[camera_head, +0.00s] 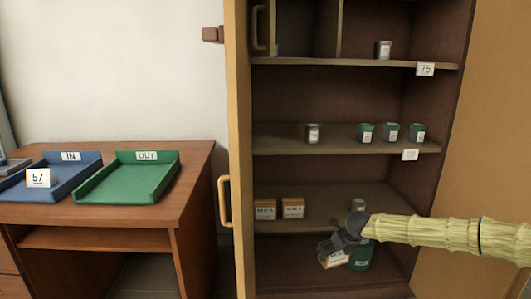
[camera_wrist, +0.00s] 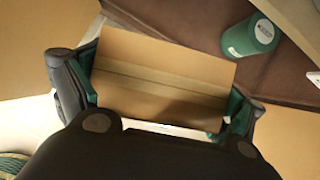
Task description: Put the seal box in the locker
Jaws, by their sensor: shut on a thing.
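A small brown cardboard box (camera_head: 334,261) with a white label, which I take to be the seal box, is in my gripper (camera_head: 339,247). In the wrist view the box (camera_wrist: 165,65) fills the space between the two fingers of my gripper (camera_wrist: 160,95), one finger at each end. The label's words cannot be read. The locker (camera_head: 238,120) is the tall open cabinet with dark shelves. My gripper and the box are at the locker's lower front, below the level of the lower shelf (camera_head: 320,212); how far in they are is unclear.
Several cans stand on higher shelves.

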